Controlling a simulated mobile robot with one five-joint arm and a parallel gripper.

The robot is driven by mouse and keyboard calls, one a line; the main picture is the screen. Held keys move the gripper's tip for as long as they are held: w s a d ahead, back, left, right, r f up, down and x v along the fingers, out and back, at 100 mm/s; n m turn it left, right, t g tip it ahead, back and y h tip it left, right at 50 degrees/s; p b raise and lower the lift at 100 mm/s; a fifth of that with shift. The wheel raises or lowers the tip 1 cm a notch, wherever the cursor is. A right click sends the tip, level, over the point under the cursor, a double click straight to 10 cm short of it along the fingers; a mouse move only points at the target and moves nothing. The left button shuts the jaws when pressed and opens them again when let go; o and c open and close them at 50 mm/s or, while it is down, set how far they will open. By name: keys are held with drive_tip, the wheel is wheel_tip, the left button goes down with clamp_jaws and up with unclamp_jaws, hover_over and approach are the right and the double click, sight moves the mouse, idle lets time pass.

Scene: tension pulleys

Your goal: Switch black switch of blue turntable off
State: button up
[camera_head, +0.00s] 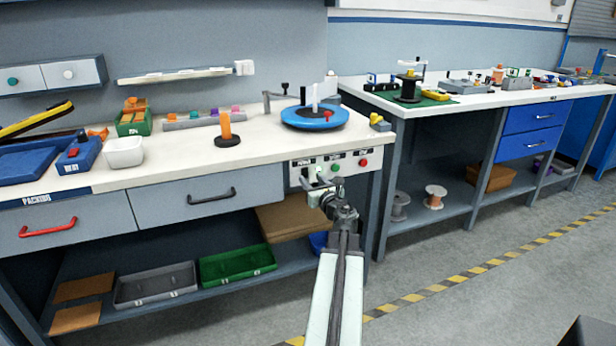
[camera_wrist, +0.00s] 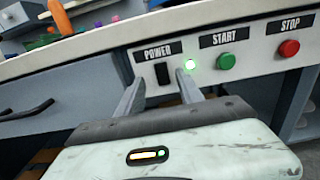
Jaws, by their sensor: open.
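The blue turntable (camera_head: 297,122) sits on the white bench top, above a white control panel (camera_head: 352,172) on the bench's front edge.
A green START button (camera_wrist: 226,61) and a red STOP button (camera_wrist: 289,48) are right of the lamp. A grey drawer (camera_head: 180,205) with a dark handle is left of the panel. A second bench (camera_head: 440,108) stands to the right.

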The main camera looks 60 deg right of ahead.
sight(305, 171)
drive_tip(key=x, duration=0.5)
drive_tip(key=shift+s+d, duration=0.1)
